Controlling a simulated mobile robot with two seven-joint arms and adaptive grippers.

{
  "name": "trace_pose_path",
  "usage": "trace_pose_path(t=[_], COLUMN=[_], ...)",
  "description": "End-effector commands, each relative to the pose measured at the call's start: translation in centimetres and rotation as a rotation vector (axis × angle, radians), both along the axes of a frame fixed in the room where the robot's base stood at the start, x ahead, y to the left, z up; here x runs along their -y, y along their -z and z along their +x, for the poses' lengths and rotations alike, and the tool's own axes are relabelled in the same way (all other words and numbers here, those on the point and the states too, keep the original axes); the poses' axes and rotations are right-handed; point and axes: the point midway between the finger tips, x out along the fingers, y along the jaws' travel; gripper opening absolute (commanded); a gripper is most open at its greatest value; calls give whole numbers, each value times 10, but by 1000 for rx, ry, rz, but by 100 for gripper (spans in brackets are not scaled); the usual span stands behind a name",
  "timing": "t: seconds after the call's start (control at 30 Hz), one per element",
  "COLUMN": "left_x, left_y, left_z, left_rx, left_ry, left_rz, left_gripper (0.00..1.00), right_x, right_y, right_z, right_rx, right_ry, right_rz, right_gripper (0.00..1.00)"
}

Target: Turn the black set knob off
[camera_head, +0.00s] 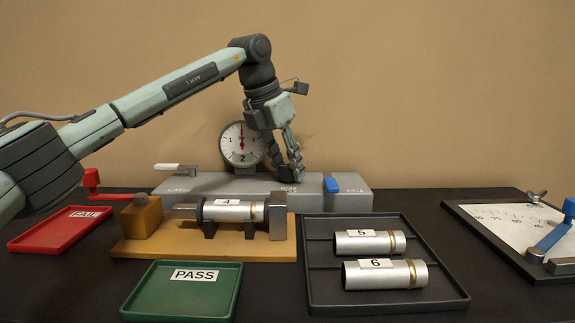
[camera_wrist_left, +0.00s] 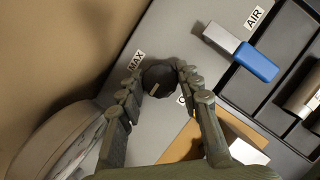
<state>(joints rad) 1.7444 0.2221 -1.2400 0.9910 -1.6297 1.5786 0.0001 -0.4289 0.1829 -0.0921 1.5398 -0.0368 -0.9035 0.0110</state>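The black set knob (camera_wrist_left: 158,79) sits on the grey panel (camera_head: 345,198), with a short pale mark on its face toward the lower left of the left wrist view. A MAX label (camera_wrist_left: 136,60) is beside it, and another label starting with O is partly hidden by a finger. My left gripper (camera_head: 289,172) points down onto the panel. In the left wrist view its fingertips (camera_wrist_left: 159,66) lie on both sides of the knob and appear to touch it. My right gripper is out of view.
A white lever (camera_head: 175,168) and blue lever (camera_head: 331,185) are on the panel. In front are a cylinder fixture (camera_head: 140,248), a dark tray (camera_head: 447,290), a green PASS tray (camera_head: 145,306) and a red FAIL tray (camera_head: 45,239).

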Motion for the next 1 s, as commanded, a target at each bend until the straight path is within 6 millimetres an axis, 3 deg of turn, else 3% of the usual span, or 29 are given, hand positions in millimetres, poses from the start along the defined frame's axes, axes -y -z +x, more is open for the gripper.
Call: trace_pose_path(t=[0.1,0.47,0.8,1.0], left_x=[0,0,2,2], left_y=[0,0,0,0], left_z=[0,0,-1,-1], left_rx=[0,1,3,3], left_ry=[0,-67,-325,-515], left_rz=[0,-1,1,1], left_gripper=[5,5,5,5], right_x=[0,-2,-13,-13], right_y=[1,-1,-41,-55], right_z=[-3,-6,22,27], right_rx=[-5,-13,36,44], right_ry=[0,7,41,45], right_rz=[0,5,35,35], right_gripper=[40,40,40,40])
